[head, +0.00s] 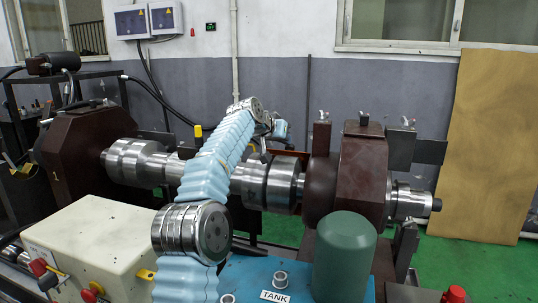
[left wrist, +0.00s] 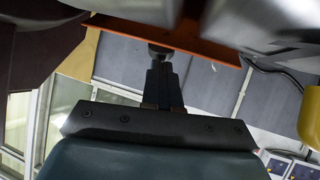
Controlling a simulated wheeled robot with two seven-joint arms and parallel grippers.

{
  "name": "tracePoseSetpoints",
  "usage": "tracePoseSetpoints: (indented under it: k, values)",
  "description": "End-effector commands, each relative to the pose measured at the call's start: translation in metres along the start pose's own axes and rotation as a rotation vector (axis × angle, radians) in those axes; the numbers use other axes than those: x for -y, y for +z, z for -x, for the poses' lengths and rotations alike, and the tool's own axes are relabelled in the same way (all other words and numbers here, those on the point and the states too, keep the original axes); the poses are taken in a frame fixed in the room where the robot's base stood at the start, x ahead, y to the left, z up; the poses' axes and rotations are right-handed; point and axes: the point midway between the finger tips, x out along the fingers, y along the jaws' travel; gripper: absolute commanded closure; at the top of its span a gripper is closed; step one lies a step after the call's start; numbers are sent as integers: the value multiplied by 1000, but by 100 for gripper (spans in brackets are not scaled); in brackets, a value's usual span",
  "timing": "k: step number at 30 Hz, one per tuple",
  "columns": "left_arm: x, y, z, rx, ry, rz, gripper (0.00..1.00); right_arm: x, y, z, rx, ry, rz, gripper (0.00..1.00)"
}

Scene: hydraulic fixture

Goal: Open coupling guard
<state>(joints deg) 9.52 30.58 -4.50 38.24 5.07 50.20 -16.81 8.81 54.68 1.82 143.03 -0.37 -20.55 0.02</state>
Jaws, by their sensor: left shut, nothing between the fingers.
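A reddish-brown plate (head: 287,154), which looks like the coupling guard, shows behind the steel shaft coupling (head: 265,184) in the head view; the shaft and my arm hide much of it. In the left wrist view an orange-brown panel (left wrist: 205,46) crosses the top, with a rounded metal knob (left wrist: 159,49) at its lower edge. My left gripper (left wrist: 161,65) is shut and empty, its fingertips at or very close to the knob; contact cannot be told. In the head view my arm reaches over the shaft and the fingers are hidden. My right gripper is not in view.
A dark red bearing housing (head: 362,178) stands right of the coupling, another (head: 85,150) at left. A green cylinder (head: 344,262) and a blue tank (head: 262,272) are in front. A cream control box (head: 95,245) with red buttons is at left front. Green floor lies behind.

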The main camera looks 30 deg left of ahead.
Motion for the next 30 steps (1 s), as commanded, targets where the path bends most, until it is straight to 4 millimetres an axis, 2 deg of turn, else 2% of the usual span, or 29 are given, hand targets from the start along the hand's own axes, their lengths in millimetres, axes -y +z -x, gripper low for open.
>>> tracePoseSetpoints:
  k: [23, 26, 30]
  values:
    - [1, 0, -4, -1, 1, 0, 100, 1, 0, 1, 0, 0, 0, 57]
    - [1, 0, 1, -3, 1, -1, 100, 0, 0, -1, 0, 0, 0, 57]
    - [2, 2, 24, -4, 1, -1, 100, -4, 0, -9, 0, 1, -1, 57]
